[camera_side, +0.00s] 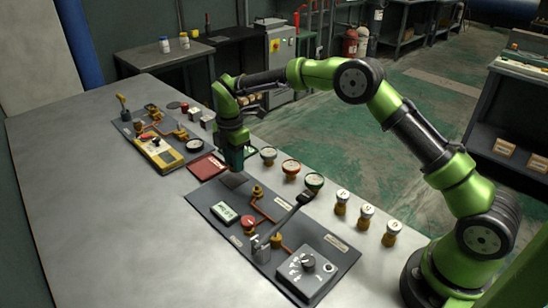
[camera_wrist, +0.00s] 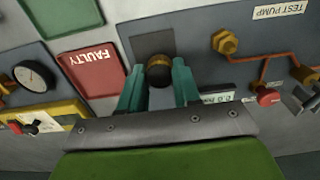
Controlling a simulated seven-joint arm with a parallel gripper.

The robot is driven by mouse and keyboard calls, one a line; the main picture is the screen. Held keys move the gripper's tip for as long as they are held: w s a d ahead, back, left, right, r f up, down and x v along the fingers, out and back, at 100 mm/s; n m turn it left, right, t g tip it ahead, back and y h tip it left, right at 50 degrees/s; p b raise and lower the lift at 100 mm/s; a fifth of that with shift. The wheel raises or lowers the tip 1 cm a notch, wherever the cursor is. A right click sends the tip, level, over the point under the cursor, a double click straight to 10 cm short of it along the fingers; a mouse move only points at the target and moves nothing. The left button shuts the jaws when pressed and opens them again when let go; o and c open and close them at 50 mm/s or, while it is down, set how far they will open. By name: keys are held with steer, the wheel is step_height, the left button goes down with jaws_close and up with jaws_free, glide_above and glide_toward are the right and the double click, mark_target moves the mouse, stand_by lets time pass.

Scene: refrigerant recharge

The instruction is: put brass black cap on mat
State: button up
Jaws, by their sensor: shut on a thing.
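My gripper (camera_wrist: 160,82) is shut on a brass and black cap (camera_wrist: 159,71), held between the teal fingertips in the wrist view. In the side view my gripper (camera_side: 237,162) points down near the far left corner of the test pump panel (camera_side: 330,250); the cap cannot be made out there. A dark square mat (camera_wrist: 152,42) lies on the panel just beyond the cap in the wrist view. It also shows below the fingers in the side view (camera_side: 234,180). I cannot tell whether the cap touches the mat.
A red "FAULTY" pad (camera_wrist: 92,72) lies beside the panel. A brass fitting (camera_wrist: 226,42) and orange pipes stand on it. Several gauges (camera_side: 291,168) and brass pieces with white tops (camera_side: 366,215) line the table's right edge. A yellow device (camera_side: 160,152) sits on another panel.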

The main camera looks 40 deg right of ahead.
mark_target(234, 179)
steer(key=shift+w+a+f, duration=0.1)
steer(key=shift+w, duration=0.3)
steer(key=shift+f, duration=1.7)
steer(key=shift+f, duration=0.15)
steer(key=o, duration=1)
